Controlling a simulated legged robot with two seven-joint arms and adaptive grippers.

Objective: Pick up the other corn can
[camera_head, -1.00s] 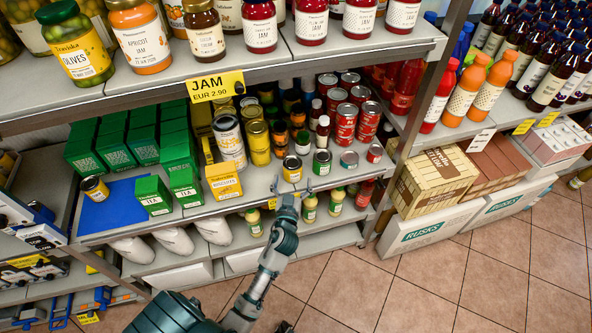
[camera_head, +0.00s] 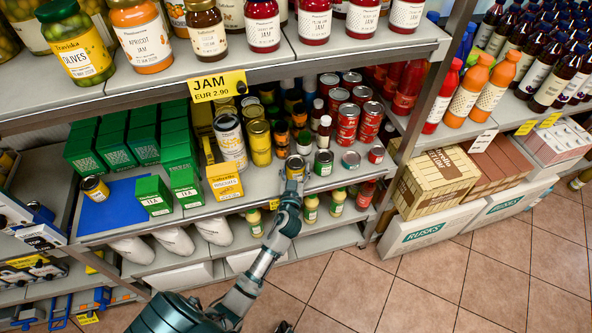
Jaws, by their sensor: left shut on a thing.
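A small yellow-labelled can, which looks like the corn can (camera_head: 295,163), stands at the front of the middle shelf. My left gripper (camera_head: 293,178) reaches it from the front and is shut on it, and the fingers hide its lower part. The can appears upright and at shelf level; I cannot tell whether it touches the shelf. Another small yellow-labelled can (camera_head: 95,189) stands on the blue mat (camera_head: 118,213) at the left of the same shelf.
A green-labelled can (camera_head: 323,162) stands close to the right of the gripper. Tall yellow cans (camera_head: 258,142) stand behind left, and a yellow biscuits box (camera_head: 224,182) is to the left. The jam shelf (camera_head: 380,50) overhangs above. The blue mat has bare room.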

